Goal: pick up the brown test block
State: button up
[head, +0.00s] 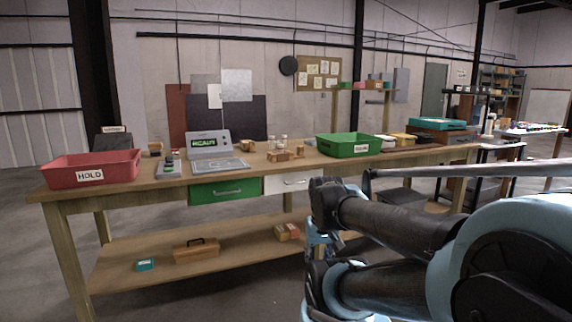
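Several small brown blocks stand on the wooden workbench (300,174), and I cannot tell which one is the test block. One brown block (155,148) is at the back left, behind the red HOLD bin. Another brown block (246,146) stands just right of the detector console. A wider brown piece (280,156) lies near the middle of the bench, with small bottles behind it. My arm reaches in from the right, in front of the bench. Its dark and light blue links show, but I cannot make out the gripper's fingers.
The red HOLD bin (122,165) is at the bench's left end. The detector console (208,143) reads READY, with a flat plate (230,164) before it. A green bin (336,137) stands right of centre. A wooden box (196,253) is on the lower shelf (170,274).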

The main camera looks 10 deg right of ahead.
aim_at(273, 156)
jog(key=k, duration=0.5)
jog(key=z, duration=0.6)
jog(key=i, duration=2.15)
jog(key=u, duration=0.05)
